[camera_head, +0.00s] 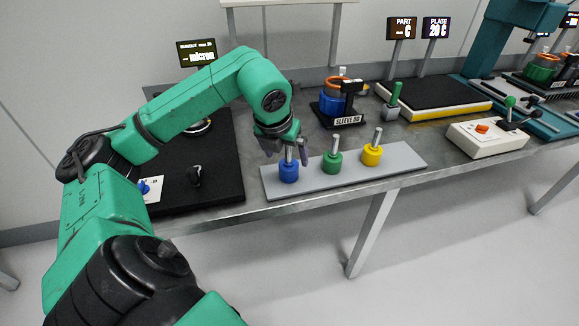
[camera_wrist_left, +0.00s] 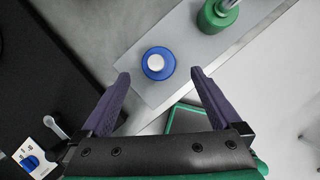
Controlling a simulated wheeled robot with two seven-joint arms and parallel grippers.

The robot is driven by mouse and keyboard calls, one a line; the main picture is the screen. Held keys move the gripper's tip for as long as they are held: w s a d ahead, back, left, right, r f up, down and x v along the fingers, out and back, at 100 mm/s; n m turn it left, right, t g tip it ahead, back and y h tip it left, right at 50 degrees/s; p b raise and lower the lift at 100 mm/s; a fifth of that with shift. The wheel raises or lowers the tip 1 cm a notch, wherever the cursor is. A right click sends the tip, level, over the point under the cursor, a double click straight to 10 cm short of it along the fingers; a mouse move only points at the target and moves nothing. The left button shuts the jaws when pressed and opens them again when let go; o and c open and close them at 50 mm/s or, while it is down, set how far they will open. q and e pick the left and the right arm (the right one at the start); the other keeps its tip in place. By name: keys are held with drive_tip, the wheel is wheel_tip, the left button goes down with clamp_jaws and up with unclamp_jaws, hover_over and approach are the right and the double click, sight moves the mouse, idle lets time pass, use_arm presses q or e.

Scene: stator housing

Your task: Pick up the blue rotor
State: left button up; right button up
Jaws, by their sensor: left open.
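The blue rotor (camera_head: 289,173) stands upright at the left end of a grey plate (camera_head: 402,163), with a pale shaft on top. In the left wrist view the blue rotor (camera_wrist_left: 157,65) is seen from above, ahead of the fingertips and roughly midway between them. My left gripper (camera_head: 286,156) is just above the blue rotor in the head view, and its fingers are spread. In the left wrist view my left gripper (camera_wrist_left: 158,77) is open, with nothing between its purple fingers. My right gripper is not in view.
A green rotor (camera_head: 332,162) and a yellow rotor (camera_head: 371,154) stand to the right on the same plate. A black panel (camera_head: 220,170) lies left of the plate. The sleeve fixture (camera_head: 345,114) stands behind. The bench's front edge runs close to the plate.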

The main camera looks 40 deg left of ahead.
sight(287, 159)
use_arm(q)
drive_tip(key=x, duration=0.5)
drive_tip(key=shift+w+a+f+p, duration=0.1)
drive_tip(key=shift+a+f+p, duration=0.05)
drive_tip(key=shift+p, duration=0.25)
drive_tip(key=shift+w+f, duration=0.2)
drive_tip(key=shift+f, duration=0.1)
drive_tip(key=shift+r, duration=0.1)
clamp_jaws()
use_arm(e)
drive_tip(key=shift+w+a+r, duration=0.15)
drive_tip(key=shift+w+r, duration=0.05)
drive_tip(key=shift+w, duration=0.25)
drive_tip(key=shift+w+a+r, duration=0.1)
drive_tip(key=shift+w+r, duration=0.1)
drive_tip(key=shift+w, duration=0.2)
